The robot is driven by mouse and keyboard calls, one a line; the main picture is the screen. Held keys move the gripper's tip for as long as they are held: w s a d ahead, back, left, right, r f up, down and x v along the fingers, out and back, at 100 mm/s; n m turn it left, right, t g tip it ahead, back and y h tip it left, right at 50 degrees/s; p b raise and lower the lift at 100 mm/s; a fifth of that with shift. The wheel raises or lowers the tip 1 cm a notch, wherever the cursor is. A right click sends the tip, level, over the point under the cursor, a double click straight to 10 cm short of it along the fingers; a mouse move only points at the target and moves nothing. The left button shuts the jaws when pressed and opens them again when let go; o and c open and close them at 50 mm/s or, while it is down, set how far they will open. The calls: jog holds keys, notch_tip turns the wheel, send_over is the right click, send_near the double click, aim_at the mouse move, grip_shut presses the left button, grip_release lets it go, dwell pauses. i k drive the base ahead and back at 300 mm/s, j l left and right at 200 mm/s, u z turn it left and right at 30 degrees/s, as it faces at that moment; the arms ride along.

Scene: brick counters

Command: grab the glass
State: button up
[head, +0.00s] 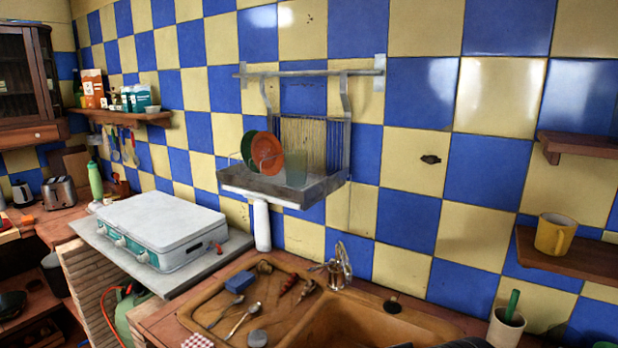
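A translucent greenish glass (296,171) stands at the right front of the wall-hung dish rack (318,193). An orange-red plate (267,153) and a green plate (246,148) stand on edge to its left in the rack. The rack's vertical bars are behind the glass. My gripper does not show clearly in the head view. A small dark shape lies at the bottom edge, and I cannot tell what it is.
Below the rack are a paper roll (262,225), a brown sink (360,328) with a metal tap (340,266), and spoons and a blue sponge (239,282). A white camp stove (160,230) stands left. A yellow mug (555,235) sits on the right shelf (580,262).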

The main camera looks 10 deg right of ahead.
aim_at(295, 161)
jog(key=i+j+z, duration=0.2)
jog(key=z, duration=0.2)
jog(key=i+j+z, duration=0.1)
jog(key=j+z, duration=0.3)
jog(key=i+j+z, duration=0.1)
jog(key=j+z, duration=0.3)
